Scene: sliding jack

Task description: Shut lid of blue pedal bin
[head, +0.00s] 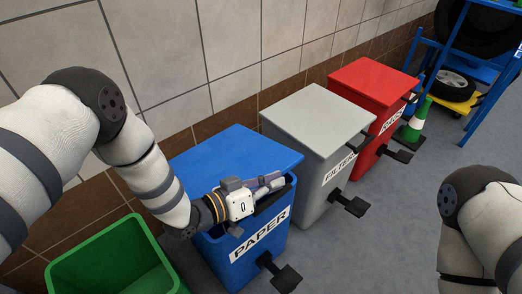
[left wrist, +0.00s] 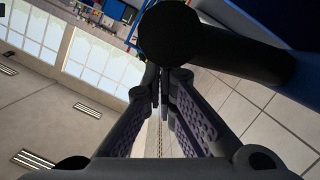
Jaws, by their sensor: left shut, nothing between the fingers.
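The blue pedal bin (head: 262,238), labelled PAPER, stands against the tiled wall in the head view. Its blue lid (head: 238,149) looks raised, with a dark gap between its front edge and the bin's front rim. A black pedal (head: 287,278) sticks out at the bottom front. My left gripper (head: 276,182) is shut and empty, lying sideways at the gap by the lid's front edge. I cannot tell whether it touches the lid. Its closed fingers also show in the left wrist view (left wrist: 163,78). My right gripper is out of view.
A grey bin (head: 313,122) and a red bin (head: 372,90) stand to the right, both with lids down. An open green bin (head: 115,262) is at lower left. A cone (head: 418,115) and a blue rack (head: 478,90) stand farther right. The grey floor in front is clear.

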